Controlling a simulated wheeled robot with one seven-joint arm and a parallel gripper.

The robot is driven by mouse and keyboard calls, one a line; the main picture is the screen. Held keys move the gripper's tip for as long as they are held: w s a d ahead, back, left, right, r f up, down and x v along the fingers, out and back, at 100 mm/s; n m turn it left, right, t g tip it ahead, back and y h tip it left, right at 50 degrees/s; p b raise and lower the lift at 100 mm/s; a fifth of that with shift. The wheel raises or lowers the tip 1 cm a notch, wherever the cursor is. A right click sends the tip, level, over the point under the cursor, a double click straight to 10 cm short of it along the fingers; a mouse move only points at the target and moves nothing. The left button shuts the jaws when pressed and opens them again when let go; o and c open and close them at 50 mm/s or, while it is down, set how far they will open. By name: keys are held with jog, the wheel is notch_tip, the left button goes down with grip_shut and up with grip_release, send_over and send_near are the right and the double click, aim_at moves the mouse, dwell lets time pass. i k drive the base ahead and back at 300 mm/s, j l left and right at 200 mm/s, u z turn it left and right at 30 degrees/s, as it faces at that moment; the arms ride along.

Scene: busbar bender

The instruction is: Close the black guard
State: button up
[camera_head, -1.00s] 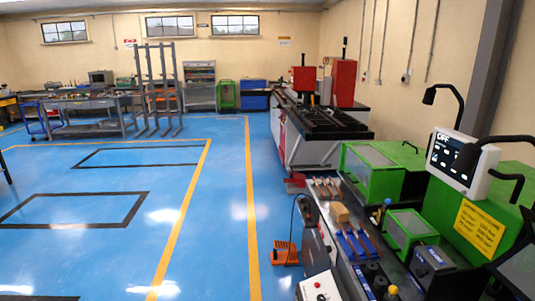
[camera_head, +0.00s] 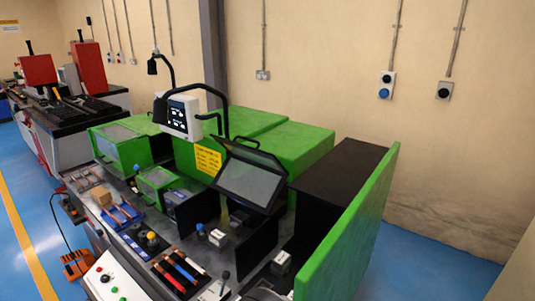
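A black-framed panel with a dark grey window (camera_head: 250,181) is tilted above the bench of the green machine, in the middle of the camera view. It looks like the black guard, with a black bar along its top edge. It appears raised, with open space under it above the bench. A black upright plate (camera_head: 257,245) stands below it. My gripper is not in view.
Green-framed guards (camera_head: 123,148) and a white control panel (camera_head: 180,115) are left of the black one. A tall green side panel (camera_head: 350,235) stands at right. Coloured bars (camera_head: 180,270) and knobs crowd the front bench. Blue floor (camera_head: 425,268) is clear at right.

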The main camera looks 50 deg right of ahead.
aim_at(236, 154)
jog(key=k+l, duration=0.1)
jog(key=l, duration=0.75)
jog(key=k+l, duration=0.15)
jog(key=l, duration=0.7)
jog(key=k+u, duration=0.05)
